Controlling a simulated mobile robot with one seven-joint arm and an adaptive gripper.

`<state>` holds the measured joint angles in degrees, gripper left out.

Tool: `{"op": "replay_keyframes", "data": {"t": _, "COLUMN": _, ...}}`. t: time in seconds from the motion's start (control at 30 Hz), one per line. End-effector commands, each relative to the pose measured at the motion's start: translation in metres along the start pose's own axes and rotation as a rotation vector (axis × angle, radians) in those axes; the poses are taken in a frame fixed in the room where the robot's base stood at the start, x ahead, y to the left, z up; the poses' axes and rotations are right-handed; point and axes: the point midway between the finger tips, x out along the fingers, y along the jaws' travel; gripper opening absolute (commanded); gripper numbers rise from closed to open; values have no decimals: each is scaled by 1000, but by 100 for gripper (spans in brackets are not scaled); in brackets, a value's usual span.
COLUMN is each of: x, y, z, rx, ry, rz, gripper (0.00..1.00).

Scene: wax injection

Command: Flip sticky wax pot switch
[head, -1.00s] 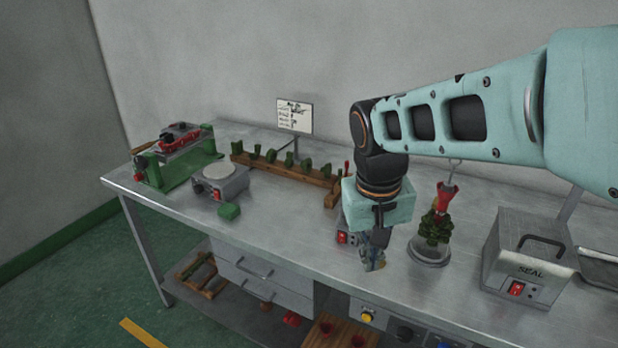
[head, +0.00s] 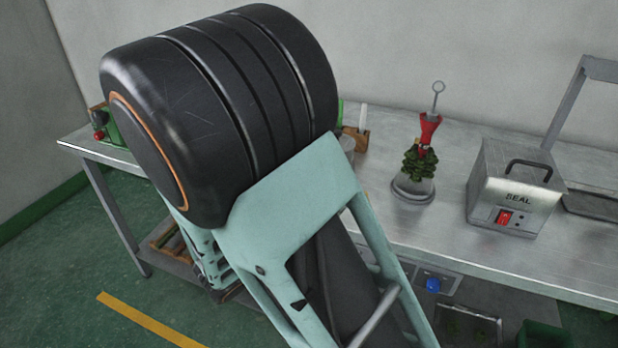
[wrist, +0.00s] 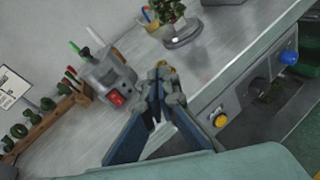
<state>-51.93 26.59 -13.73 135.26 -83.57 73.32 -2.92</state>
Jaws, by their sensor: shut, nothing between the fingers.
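In the wrist view, a small grey pot unit (wrist: 108,78) stands on the bench, with a red switch (wrist: 116,98) on its front and coloured tool handles on top. I take it for the sticky wax pot; no label is readable, and I cannot tell which way the switch is set. My gripper (wrist: 163,84) is shut and empty, to the right of the switch in that picture and apart from it, over the bench's front edge. In the head view my arm hides the gripper and the switch.
A grey box marked SEAL (head: 515,190) has its own red switch (head: 504,217). A green wax tree (head: 418,162) stands on a round base. The wooden rack (wrist: 45,128) is beside the pot. A yellow button (wrist: 222,120) and blue knob (wrist: 289,57) sit below the bench edge.

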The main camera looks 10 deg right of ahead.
Motion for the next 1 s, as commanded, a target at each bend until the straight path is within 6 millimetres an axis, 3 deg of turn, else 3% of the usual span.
{"op": "replay_keyframes", "data": {"t": 0.03, "x": -6, "y": 8, "z": -17, "rx": -78, "ry": -8, "rz": 72, "gripper": 0}}
{"op": "replay_keyframes", "data": {"t": 0.1, "x": -15, "y": 21, "z": -31, "rx": -166, "ry": -17, "rz": 163, "gripper": 0}}
{"op": "replay_keyframes", "data": {"t": 0.33, "x": -38, "y": 44, "z": -65, "rx": -329, "ry": -28, "rz": 345, "gripper": 0}}
{"op": "replay_keyframes", "data": {"t": 0.77, "x": -42, "y": 47, "z": -69, "rx": -351, "ry": -29, "rz": 372, "gripper": 0}}
{"op": "replay_keyframes", "data": {"t": 1.0, "x": -20, "y": 54, "z": -70, "rx": -350, "ry": -30, "rz": 367, "gripper": 0}}
